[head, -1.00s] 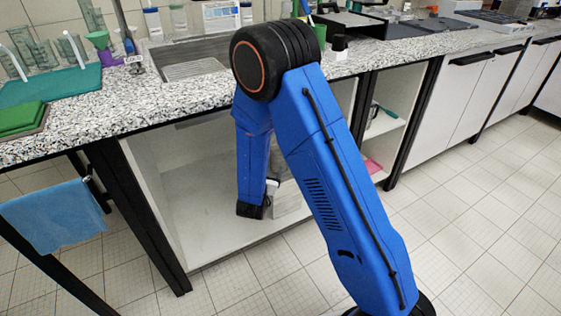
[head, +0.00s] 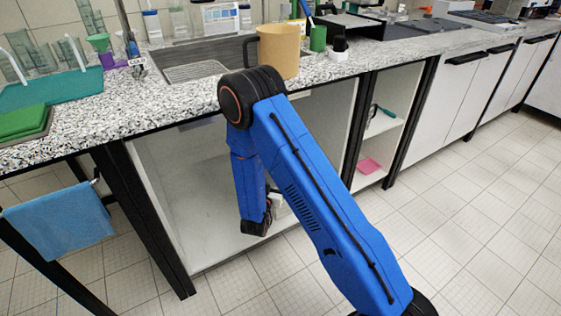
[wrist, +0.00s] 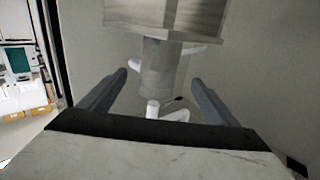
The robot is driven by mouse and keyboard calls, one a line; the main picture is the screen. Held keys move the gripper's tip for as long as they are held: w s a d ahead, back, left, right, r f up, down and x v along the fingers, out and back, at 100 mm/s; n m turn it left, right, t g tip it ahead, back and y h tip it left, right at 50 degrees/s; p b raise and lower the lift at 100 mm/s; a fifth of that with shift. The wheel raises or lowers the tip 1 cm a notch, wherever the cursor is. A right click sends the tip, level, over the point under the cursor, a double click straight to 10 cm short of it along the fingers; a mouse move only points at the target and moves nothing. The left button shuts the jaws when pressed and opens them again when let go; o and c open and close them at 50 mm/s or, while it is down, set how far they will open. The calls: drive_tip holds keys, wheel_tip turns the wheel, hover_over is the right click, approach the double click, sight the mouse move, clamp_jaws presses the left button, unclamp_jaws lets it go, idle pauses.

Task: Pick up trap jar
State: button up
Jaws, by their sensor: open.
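In the wrist view a pale grey cylinder (wrist: 158,62), which looks like the trap jar, hangs below a larger box-like grey body (wrist: 178,14). White pipe pieces (wrist: 152,110) show around it. My gripper (wrist: 159,77) is open, with one dark finger on each side of the picture. The cylinder shows between the fingertips; I cannot tell whether it is within them or just beyond. In the head view my gripper is low inside the open cabinet under the sink, mostly hidden by my own wrist. Only a small pale part (head: 277,205) shows beside it there.
The cabinet floor (head: 220,245) is pale and mostly bare. Cabinet posts (head: 140,215) stand left and right of the opening. The countertop (head: 125,115) is above, with the sink (head: 195,65) and a tan mug (head: 278,50). A blue towel (head: 55,215) hangs at the left.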

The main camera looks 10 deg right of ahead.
drive_tip(key=x, duration=0.6)
drive_tip(key=shift+w+d, duration=0.1)
drive_tip(key=shift+w, duration=0.05)
drive_tip(key=x, duration=0.4)
drive_tip(key=shift+d+f, duration=0.1)
drive_tip(key=shift+f, duration=0.2)
drive_tip(key=shift+w+d, duration=0.15)
drive_tip(key=shift+w, duration=0.35)
drive_tip(key=shift+c, duration=0.2)
drive_tip(key=shift+r, duration=0.1)
drive_tip(key=c, duration=1.4)
drive_tip(key=shift+r, duration=0.1)
drive_tip(key=shift+r, duration=0.65)
drive_tip(key=shift+v, duration=8.9)
